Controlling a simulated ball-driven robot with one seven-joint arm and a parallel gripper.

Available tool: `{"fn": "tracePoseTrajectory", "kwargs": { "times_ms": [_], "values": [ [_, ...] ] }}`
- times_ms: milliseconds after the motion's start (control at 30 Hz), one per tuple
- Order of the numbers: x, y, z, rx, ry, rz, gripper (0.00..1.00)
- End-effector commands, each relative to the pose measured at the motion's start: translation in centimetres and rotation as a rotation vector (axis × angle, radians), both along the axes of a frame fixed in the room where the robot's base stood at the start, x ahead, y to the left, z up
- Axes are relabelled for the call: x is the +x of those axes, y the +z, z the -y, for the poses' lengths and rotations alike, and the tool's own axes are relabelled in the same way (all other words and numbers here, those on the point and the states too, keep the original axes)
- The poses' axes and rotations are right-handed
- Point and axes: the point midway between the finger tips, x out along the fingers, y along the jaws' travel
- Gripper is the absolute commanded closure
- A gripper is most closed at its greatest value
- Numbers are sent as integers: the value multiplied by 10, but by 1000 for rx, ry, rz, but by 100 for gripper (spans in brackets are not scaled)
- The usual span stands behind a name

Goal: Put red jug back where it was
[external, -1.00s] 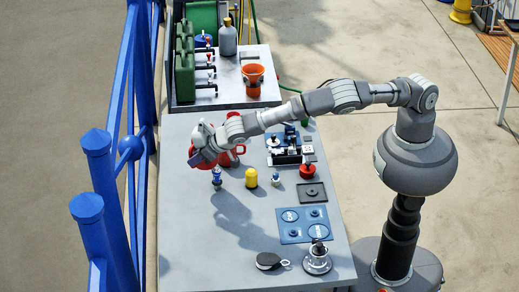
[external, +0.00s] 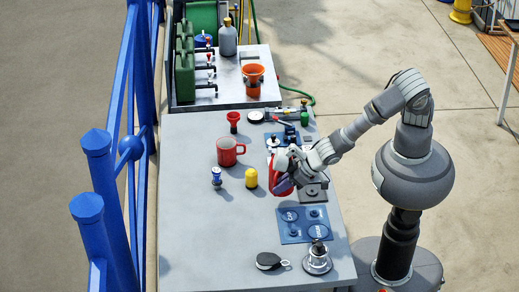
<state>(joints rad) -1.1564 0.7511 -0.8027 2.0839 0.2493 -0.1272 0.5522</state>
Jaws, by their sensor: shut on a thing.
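My gripper (external: 284,182) is shut on the red jug (external: 275,174) over the right half of the grey table, left of my arm. The fingers and wrist cover much of the jug. I cannot tell whether its base touches the table. Below the jug in the picture lies a blue mat (external: 291,237) with round marks. A dark square pad (external: 314,193) lies just right of the gripper.
A red mug (external: 229,152), a red funnel-like piece (external: 233,120), a yellow canister (external: 251,178) and a small blue-and-white piece (external: 216,177) stand left. A black pulley (external: 269,261) and a silver winch (external: 317,260) are at the front. The table's left front is clear.

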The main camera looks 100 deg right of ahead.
Motion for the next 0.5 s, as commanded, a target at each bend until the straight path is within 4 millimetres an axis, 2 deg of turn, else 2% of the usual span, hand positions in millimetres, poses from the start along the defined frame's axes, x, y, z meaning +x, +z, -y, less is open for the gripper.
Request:
{"fn": "tracePoseTrajectory", "kwargs": {
  "times_ms": [100,233,367,500],
  "values": [
    [-5,-1,0,1,4,0,100],
    [5,-3,-3,1,3,0,100],
    [32,-7,-12,2,4,2,100],
    [68,-12,-24,1,2,1,100]
  ]
}}
